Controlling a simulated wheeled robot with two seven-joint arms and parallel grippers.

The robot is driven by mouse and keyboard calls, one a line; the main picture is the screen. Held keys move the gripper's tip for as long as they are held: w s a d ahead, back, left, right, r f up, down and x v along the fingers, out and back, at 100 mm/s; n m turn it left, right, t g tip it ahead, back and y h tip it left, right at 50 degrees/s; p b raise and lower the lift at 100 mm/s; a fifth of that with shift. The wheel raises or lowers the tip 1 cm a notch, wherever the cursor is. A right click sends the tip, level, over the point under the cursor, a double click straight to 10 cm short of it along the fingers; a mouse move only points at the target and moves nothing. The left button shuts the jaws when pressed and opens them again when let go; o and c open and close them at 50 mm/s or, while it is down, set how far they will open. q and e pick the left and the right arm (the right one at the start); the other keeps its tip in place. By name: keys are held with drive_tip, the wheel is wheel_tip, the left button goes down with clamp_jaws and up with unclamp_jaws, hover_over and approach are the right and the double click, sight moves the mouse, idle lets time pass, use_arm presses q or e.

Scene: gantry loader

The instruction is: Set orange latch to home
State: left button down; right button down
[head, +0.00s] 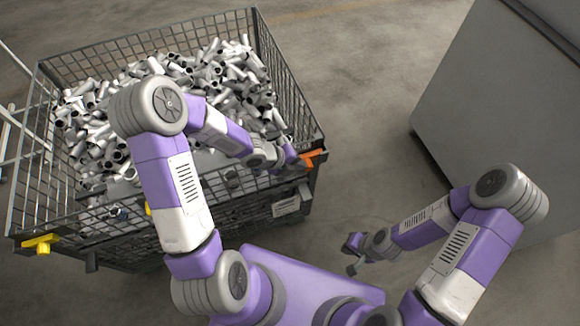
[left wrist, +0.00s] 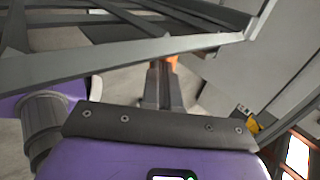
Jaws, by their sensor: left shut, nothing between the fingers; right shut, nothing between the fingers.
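The orange latch (head: 314,158) sits at the front right corner of the wire-mesh crate (head: 292,92). My left gripper (head: 297,160) is shut and empty, right beside the latch at its left. In the left wrist view the shut fingers (left wrist: 162,88) point at the crate's frame. A small orange part of the latch (left wrist: 172,62) shows just beyond their tips, and the rest is hidden. I cannot tell whether the fingers touch it. My right gripper (head: 353,254) is shut and empty, low over the floor and well right of the crate.
The crate is full of short grey and white pipe pieces (head: 88,120). A yellow latch (head: 40,244) is on its front left corner. A label plate (head: 286,206) hangs on its front. A large grey cabinet (head: 490,100) stands at the right, with clear floor between.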

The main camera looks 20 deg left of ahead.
use_arm(q)
drive_tip(key=a+f+p+v, duration=0.1)
drive_tip(key=p+v, duration=0.8)
drive_tip(key=v, duration=0.4)
drive_tip(key=shift+s+r, duration=0.3)
drive_tip(key=shift+s, duration=0.2)
drive_tip(key=shift+a, duration=0.15)
drive_tip(key=s+d+f+n+g+b, duration=0.1)
drive_tip(key=s+d+f+n, duration=0.2)
drive_tip(key=f+n, duration=0.3)
drive_tip(key=s+d+f+n+g+y+b, duration=0.1)
drive_tip(key=s+d+f+n, duration=0.3)
drive_tip(key=n, duration=1)
drive_tip(key=s+d+f+n+g+y+b, duration=0.1)
drive_tip(key=s+d+f+n+g+b, duration=0.1)
drive_tip(key=f+n, duration=0.6)
drive_tip(key=s+d+n+b, duration=0.1)
drive_tip(key=s+n, duration=0.1)
drive_tip(key=n, duration=0.1)
drive_tip(key=shift+d+f+g, duration=0.25)
drive_tip(key=shift+f+g, duration=0.05)
drive_tip(key=shift+f, duration=0.1)
